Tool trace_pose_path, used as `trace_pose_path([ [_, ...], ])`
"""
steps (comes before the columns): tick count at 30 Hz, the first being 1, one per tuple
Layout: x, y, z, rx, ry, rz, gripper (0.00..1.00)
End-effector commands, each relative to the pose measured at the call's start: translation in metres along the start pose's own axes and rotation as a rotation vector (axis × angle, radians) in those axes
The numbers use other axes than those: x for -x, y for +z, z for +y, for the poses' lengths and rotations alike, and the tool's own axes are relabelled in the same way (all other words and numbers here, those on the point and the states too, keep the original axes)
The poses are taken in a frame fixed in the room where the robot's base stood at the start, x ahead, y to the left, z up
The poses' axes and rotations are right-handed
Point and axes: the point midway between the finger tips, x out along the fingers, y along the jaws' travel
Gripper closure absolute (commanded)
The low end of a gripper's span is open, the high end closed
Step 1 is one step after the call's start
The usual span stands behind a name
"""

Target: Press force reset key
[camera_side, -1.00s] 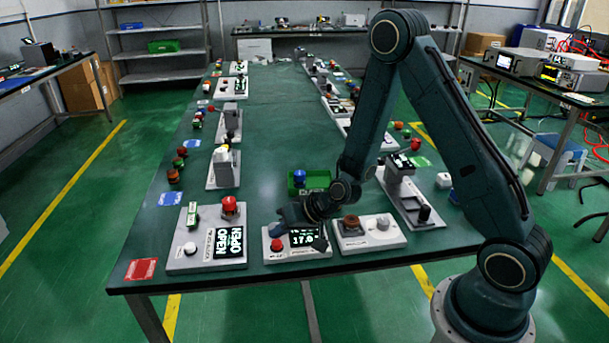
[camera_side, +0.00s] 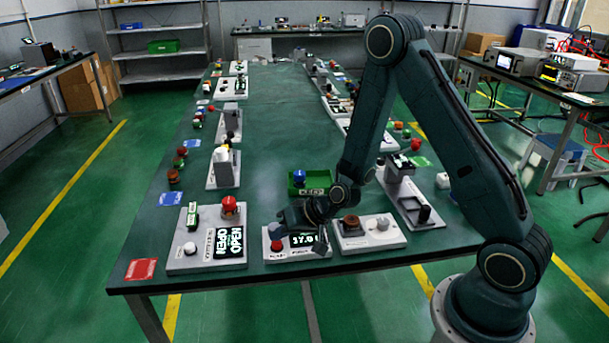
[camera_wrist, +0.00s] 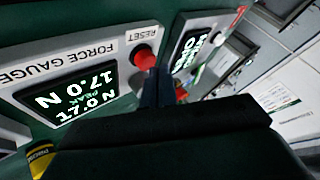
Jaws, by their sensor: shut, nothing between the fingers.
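The force gauge (camera_side: 268,257) is a pale box at the table's front edge. Its black display (camera_wrist: 72,88) reads 17.0 N with a peak line in the wrist view. Its round red reset key (camera_wrist: 145,58) stands beside the word RESET; it also shows in the side view (camera_side: 277,246). My gripper (camera_side: 277,233) is shut and empty, low over the gauge. In the wrist view its fingertips (camera_wrist: 152,78) overlap the key's lower edge. I cannot tell whether they touch it. My gripper hides part of the gauge and display in the side view.
A box (camera_side: 190,260) with a red knob and an OPEN display stands left of the gauge. Another box (camera_side: 350,242) with a brown knob stands close on the right. A green bin (camera_side: 296,190) is behind. A red card (camera_side: 141,269) lies at the front-left corner.

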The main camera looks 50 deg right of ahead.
Motion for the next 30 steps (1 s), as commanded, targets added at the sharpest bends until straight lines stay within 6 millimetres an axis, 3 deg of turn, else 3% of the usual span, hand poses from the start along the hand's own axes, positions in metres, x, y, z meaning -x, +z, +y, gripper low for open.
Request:
trace_pose_path([
  [30, -0.0051, 0.0035, 0.0036, 0.000, 0.000, 0.000, 1.00],
])
